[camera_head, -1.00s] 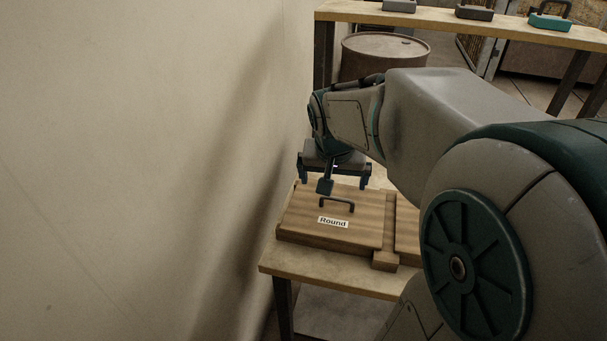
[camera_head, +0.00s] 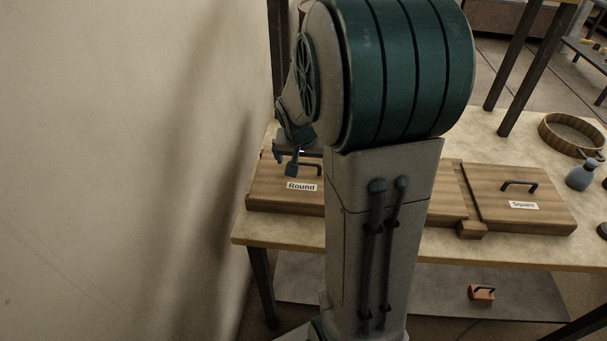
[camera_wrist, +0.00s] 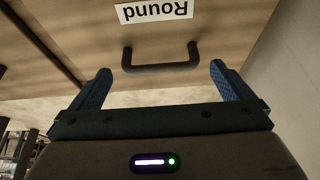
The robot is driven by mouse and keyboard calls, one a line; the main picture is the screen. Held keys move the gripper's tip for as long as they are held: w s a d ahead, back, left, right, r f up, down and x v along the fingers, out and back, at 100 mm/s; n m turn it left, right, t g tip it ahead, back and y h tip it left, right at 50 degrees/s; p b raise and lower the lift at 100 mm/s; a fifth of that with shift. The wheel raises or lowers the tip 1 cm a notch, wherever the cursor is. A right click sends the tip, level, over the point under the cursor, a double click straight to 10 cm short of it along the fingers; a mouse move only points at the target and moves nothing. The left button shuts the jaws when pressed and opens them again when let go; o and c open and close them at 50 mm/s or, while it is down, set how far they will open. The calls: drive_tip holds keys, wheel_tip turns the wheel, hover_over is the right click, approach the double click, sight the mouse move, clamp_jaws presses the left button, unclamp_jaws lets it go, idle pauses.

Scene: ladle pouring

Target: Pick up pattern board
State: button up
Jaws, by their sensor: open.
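The wooden pattern board labelled "Round" (camera_head: 268,191) lies on the table at the left, partly hidden behind my arm. It has a dark handle (camera_wrist: 160,68) on top. A second wooden board labelled "Square" (camera_head: 548,211), with a like handle, lies to the right. My gripper (camera_head: 296,158) is over the Round board near its handle. In the wrist view, my gripper (camera_wrist: 160,76) is open and empty, its blue fingers to either side of the handle in the picture. I cannot tell the exact gap between fingers and handle.
A plain wall stands close on the left. The worktable (camera_head: 432,250) also holds a round wooden ring (camera_head: 545,138) and a blue-grey flask (camera_head: 580,178) at the right. A small orange handled object (camera_head: 482,293) is on the lower shelf. Bare tabletop shows behind the Square board.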

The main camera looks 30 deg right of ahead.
sight(304, 173)
drive_tip(key=shift+x, duration=1.45)
drive_tip(key=c, duration=0.8)
drive_tip(key=shift+r, duration=0.1)
drive_tip(key=shift+r, duration=0.1)
